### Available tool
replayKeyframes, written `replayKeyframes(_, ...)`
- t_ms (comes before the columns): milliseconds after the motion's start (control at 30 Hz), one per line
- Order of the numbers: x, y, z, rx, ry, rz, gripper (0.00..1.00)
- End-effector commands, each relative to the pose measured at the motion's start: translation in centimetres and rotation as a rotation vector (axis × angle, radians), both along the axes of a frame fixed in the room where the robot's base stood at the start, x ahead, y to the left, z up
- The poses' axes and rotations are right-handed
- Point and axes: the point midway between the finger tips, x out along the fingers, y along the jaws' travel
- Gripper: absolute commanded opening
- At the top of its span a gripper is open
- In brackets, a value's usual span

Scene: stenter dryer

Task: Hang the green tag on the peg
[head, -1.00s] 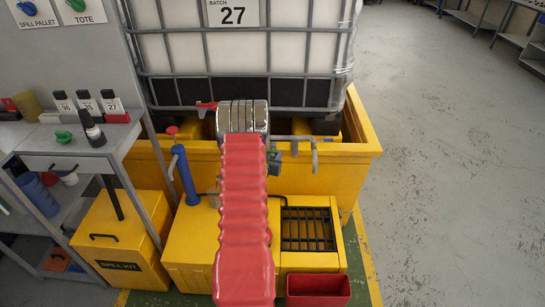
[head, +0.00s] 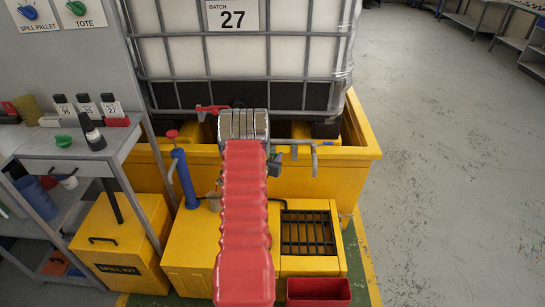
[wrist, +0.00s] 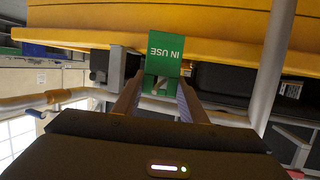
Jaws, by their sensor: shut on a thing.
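The green tag (wrist: 165,50), lettered IN USE upside down in the wrist view, is held between the two fingers of my gripper (wrist: 159,92). The gripper is shut on its narrower end, where an opening shows. The tag stands out beyond the fingertips, in front of a yellow wall. I cannot tell whether it touches anything else. In the head view my red-sleeved arm hides the gripper and tag. I cannot make out the peg with certainty in either view.
A yellow spill pallet (head: 350,168) carries a caged white tote (head: 300,42) ahead. A grey shelf (head: 45,165) with bottles and a yellow spill kit box (head: 115,240) stand left. A blue hand pump (head: 185,180) and red bin (head: 318,291) are close. Floor at right is clear.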

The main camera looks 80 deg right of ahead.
Motion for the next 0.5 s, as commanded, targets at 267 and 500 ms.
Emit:
replayKeyframes(267, 0.00, 0.01, 0.00, 0.000, 0.000, 0.000, 0.39)
replayKeyframes(500, 0.00, 0.01, -0.01, 0.000, 0.000, 0.000, 0.56)
